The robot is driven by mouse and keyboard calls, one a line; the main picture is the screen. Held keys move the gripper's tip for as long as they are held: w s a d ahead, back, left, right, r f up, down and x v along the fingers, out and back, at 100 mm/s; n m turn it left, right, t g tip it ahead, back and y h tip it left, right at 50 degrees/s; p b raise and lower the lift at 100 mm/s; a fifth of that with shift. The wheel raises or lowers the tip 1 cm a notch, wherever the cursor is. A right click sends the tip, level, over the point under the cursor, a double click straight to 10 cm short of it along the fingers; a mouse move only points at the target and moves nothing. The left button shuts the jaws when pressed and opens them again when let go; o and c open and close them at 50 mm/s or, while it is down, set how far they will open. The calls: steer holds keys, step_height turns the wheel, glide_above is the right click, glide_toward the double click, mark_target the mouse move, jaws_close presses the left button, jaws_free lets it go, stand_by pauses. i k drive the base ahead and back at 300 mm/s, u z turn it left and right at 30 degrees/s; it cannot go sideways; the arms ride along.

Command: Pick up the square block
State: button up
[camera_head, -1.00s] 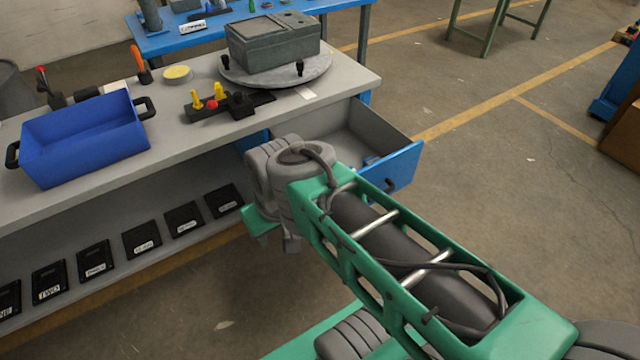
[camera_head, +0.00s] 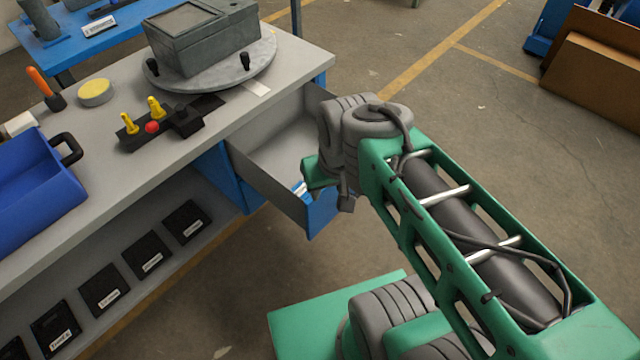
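No block is plainly marked as the square block. A small dark blocky piece (camera_head: 187,121) sits at the right end of a black holder (camera_head: 135,143) on the grey bench; I cannot tell if it is that block. The holder also carries two yellow pegs and a red knob. My gripper (camera_head: 345,200) hangs at the end of my green arm, in front of the open drawer and apart from the holder. Its fingers are mostly hidden by the wrist, so its opening and anything in it do not show.
The open drawer (camera_head: 252,172) juts from the bench; its visible floor looks empty. A grey box (camera_head: 205,45) stands on a round turntable (camera_head: 225,88). A blue bin (camera_head: 35,190) is at left, near a yellow disc (camera_head: 95,92). Labelled black plates line the lower shelf.

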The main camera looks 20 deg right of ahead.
mark_target(299, 189)
steer(key=u, duration=1.95)
steer(key=k, duration=0.8)
steer(key=z, duration=1.4)
steer(key=i, duration=0.5)
steer(key=z, duration=1.65)
steer(key=i, duration=1.05)
